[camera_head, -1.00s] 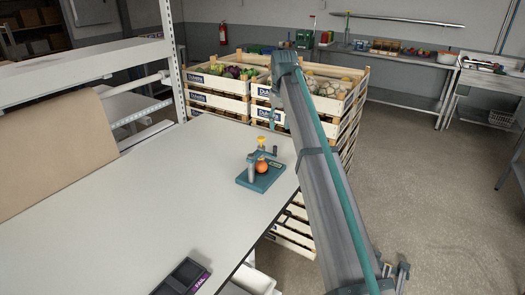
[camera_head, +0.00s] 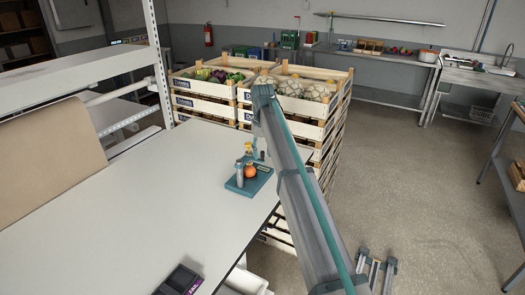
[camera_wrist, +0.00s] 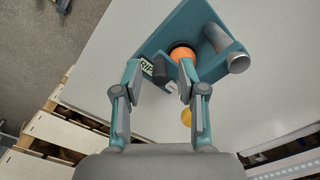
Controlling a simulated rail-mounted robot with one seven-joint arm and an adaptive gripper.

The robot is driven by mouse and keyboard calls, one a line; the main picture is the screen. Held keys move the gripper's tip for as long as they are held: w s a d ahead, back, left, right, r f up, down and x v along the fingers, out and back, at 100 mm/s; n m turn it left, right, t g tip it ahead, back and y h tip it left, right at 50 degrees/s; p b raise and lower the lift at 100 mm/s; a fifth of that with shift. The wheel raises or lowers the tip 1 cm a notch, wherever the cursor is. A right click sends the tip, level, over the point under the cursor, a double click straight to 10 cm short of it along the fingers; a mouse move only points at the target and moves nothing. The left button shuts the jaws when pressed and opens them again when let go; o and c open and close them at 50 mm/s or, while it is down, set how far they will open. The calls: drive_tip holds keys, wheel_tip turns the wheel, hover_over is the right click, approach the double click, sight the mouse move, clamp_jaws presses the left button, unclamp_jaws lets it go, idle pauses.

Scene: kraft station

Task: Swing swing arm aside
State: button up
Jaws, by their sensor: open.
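A small fixture with a teal base (camera_head: 234,186) stands near the table's right edge. It has a grey upright post (camera_head: 239,173), an orange round piece (camera_head: 250,170) and a yellow knob (camera_head: 248,147). The wrist view shows the base (camera_wrist: 160,38), the post (camera_wrist: 238,62), the orange piece (camera_wrist: 182,53) and the yellow knob (camera_wrist: 187,117). A small grey forked part (camera_wrist: 172,87), possibly of the swing arm, shows between my fingers. My gripper (camera_wrist: 160,73) is open above the fixture. Contact cannot be told.
The white table (camera_head: 120,225) is mostly clear left of the fixture. A dark labelled tray (camera_head: 180,280) lies at its front edge. Stacked wooden crates (camera_head: 325,130) with vegetables stand close behind the table's right side. Brown paper (camera_head: 45,150) hangs at the left.

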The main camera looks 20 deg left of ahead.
drive_tip(key=shift+f, duration=0.35)
clamp_jaws()
